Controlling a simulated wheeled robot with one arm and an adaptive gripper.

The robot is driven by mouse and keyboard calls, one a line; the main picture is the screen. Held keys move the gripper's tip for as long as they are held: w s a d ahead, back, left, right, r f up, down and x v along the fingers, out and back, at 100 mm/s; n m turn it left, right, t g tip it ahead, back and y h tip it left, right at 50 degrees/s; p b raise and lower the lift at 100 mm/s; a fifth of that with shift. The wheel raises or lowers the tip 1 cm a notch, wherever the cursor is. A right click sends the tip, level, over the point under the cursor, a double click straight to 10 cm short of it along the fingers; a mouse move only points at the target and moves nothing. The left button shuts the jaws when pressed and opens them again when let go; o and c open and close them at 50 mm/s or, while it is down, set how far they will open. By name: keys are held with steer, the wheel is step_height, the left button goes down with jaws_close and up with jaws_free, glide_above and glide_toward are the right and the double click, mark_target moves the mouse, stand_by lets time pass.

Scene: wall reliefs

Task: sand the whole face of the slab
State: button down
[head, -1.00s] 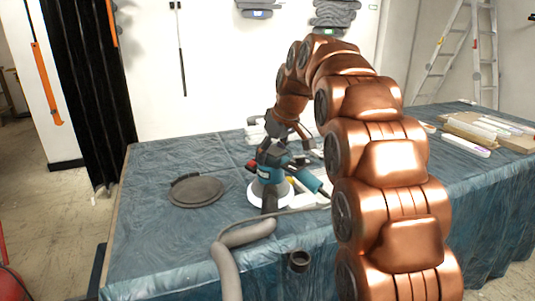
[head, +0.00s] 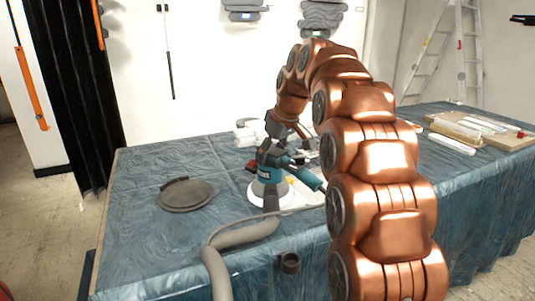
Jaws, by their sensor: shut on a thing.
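A teal and black power sander (head: 267,176) with a round white pad stands on the covered table, its pad low near the table top. My gripper (head: 275,143) comes down from above and is shut on the top of the sander; its fingertips are small and partly hidden. A pale, flat piece (head: 306,197), possibly part of the slab, shows just right of the sander. My copper arm hides most of that area, so the slab's outline and face cannot be made out.
A grey hose (head: 240,238) runs from the sander over the table's front edge. A dark round disc (head: 186,194) lies to the left on the blue table cover (head: 140,235). Pale bars (head: 484,125) lie at the right.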

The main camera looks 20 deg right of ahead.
mark_target(282, 150)
steer(key=shift+w+d+p, duration=0.15)
steer(key=shift+d, duration=0.75)
steer(key=shift+w+d+p, duration=0.1)
steer(key=shift+d+p, duration=0.05)
steer(key=shift+d, duration=0.75)
steer(key=shift+d+r, duration=0.1)
steer(key=shift+d, duration=0.05)
